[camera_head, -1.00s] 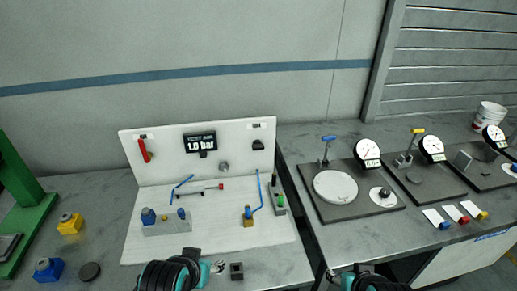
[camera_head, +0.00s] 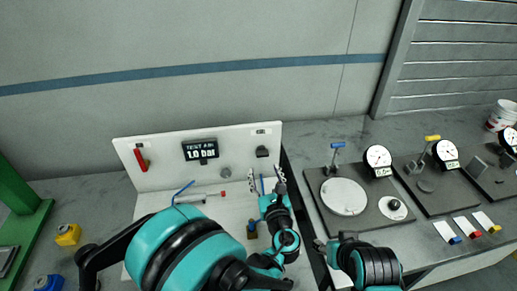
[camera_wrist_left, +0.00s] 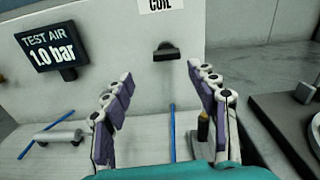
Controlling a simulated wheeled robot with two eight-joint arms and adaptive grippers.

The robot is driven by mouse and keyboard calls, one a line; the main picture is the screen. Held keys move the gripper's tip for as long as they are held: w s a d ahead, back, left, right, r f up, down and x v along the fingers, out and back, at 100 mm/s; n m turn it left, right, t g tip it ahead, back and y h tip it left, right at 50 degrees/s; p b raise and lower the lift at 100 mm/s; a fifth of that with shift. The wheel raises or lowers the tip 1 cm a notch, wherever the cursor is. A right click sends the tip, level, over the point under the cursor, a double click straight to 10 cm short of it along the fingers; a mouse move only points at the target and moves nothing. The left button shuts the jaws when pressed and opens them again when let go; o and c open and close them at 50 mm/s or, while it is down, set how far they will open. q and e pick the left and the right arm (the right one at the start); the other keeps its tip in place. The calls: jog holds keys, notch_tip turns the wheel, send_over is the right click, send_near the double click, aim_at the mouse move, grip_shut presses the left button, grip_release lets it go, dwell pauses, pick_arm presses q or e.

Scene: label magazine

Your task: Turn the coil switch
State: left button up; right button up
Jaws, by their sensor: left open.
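The coil switch (camera_head: 262,151) is a small black knob on the upper right of the white upright panel (camera_head: 160,174). In the left wrist view the switch (camera_wrist_left: 166,52) sits just below the COIL label (camera_wrist_left: 160,5). My left gripper (camera_head: 266,178) is in front of the panel, below the switch in the head view. In the left wrist view the left gripper (camera_wrist_left: 160,74) is open, its fingers spread to either side with the switch above and beyond the gap. Nothing is between the fingertips. My right gripper (camera_head: 325,249) is low near the bench gap; its jaws are unclear.
A display (camera_head: 200,150) reads TEST AIR 1.0 bar. A red-handled part (camera_head: 140,158) hangs at the panel's left. Gauge stands, including a round plate (camera_head: 343,197), occupy the right bench.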

aim_at(263, 155)
pick_arm(q)
jog(key=shift+m, duration=0.6)
jog(key=x, duration=0.2)
jog(key=b+x, duration=0.1)
jog(key=x, duration=0.2)
jog(key=d+x, duration=0.1)
jog(key=x, duration=0.1)
jog(key=shift+w+a+r, duration=0.1)
jog(key=shift+w+r, duration=0.15)
jog(key=shift+w, duration=0.2)
jog(key=c, duration=1.2)
